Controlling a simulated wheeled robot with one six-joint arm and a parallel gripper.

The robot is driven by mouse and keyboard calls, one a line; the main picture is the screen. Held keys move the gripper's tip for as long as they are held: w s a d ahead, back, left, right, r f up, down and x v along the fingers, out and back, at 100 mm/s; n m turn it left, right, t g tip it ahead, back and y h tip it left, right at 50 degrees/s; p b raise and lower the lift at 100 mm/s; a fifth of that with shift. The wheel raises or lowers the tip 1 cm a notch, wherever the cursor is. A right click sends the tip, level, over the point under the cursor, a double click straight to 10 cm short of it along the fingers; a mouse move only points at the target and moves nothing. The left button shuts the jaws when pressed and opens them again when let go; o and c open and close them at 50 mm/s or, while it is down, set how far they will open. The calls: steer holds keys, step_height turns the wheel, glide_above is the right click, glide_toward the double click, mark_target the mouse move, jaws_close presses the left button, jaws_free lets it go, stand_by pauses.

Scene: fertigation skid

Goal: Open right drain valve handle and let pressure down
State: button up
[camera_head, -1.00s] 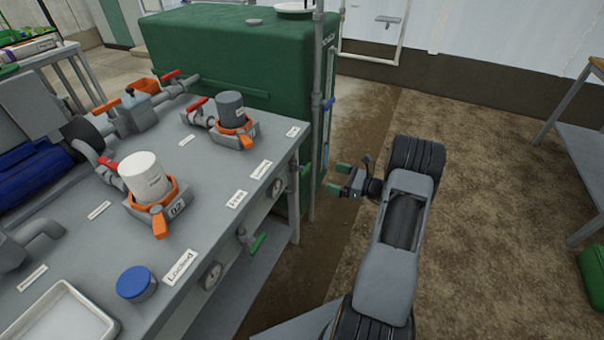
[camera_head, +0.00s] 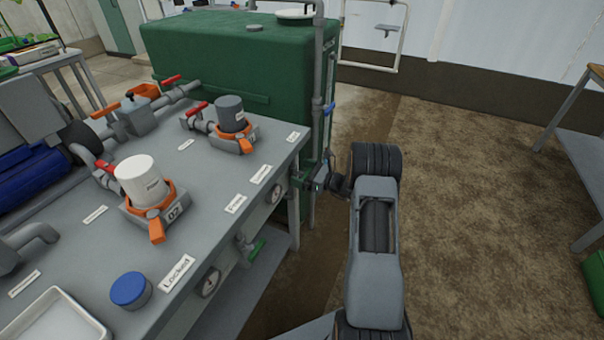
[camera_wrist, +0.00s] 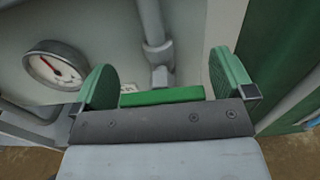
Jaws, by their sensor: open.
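The green drain valve handle (camera_wrist: 163,96) lies crosswise between my finger pads in the wrist view, below a grey vertical pipe (camera_wrist: 152,30). My gripper (camera_wrist: 165,80) is open, with one green pad on each side of the handle and gaps showing at both ends. In the head view my gripper (camera_head: 305,184) is at the bench's right side, by the farther of the two drain valves, and largely hides that valve. The other green handle (camera_head: 257,249) is nearer. A pressure gauge (camera_wrist: 57,67) with a red needle sits left of the handle.
The grey bench (camera_head: 190,225) carries a white canister (camera_head: 140,180), a dark grey canister (camera_head: 231,113) and a blue cap (camera_head: 130,289). The green tank (camera_head: 220,60) and an upright pipe (camera_head: 318,90) stand close behind my gripper.

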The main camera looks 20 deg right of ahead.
steer(key=shift+w+a, duration=0.1)
steer(key=c, duration=0.9)
steer(key=shift+f, duration=0.1)
steer(key=n+b, duration=0.4)
steer(key=b, duration=0.1)
steer(key=shift+a+f+n, duration=0.1)
steer(key=shift+f+n, duration=0.1)
steer(key=shift+n, duration=0.2)
steer(key=n+b, duration=0.1)
steer(key=b, duration=0.1)
steer(key=n+b, duration=0.4)
steer(key=b, duration=0.1)
steer(key=shift+s+a+f, duration=0.15)
steer(key=shift+s+f, duration=0.05)
steer(key=shift+f, duration=0.05)
steer(key=n+b, duration=0.4)
steer(key=b, duration=0.2)
steer(key=shift+f+n, duration=0.1)
steer(key=shift+n, duration=0.3)
steer(key=shift+s+n+b, duration=0.1)
steer(key=shift+n+b, duration=1.35)
steer(key=shift+n, duration=0.15)
steer(key=shift+r+n, duration=0.2)
steer(key=shift+n, duration=0.1)
